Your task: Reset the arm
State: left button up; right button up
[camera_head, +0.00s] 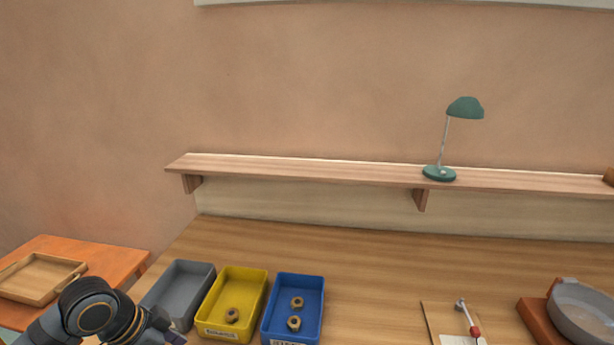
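A dark, rounded part of my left arm (97,312) shows at the lower left, in front of the grey bin (178,290). Its gripper fingers are not visible; the arm runs out of the picture at the bottom edge. My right arm and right gripper are not in the picture.
On the wooden table (370,270) are a yellow bin (256,283) with a nut, a blue bin (312,283) with two nuts, a red-handled tool (475,329) and a grey pan (585,311). A shelf (320,170) behind holds a green lamp (465,108). A wooden tray (40,278) sits on an orange side table (115,264).

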pick_arm(q)
jog(key=s+d+f+n+t+y, duration=0.1)
jog(key=s+f+n+y, duration=0.3)
jog(key=s+f+n, duration=0.75)
notch_tip(320, 180, down, 28)
jog(key=a+m+g, duration=0.2)
jog(key=a, duration=0.1)
jog(key=s+f, duration=1.6)
jog(key=s, duration=0.3)
jog(key=shift+s+a+g, duration=0.2)
jog(key=shift+a+g, duration=0.1)
jog(key=shift+a, duration=0.15)
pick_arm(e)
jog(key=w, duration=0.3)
pick_arm(q)
jog(key=shift+n, duration=0.25)
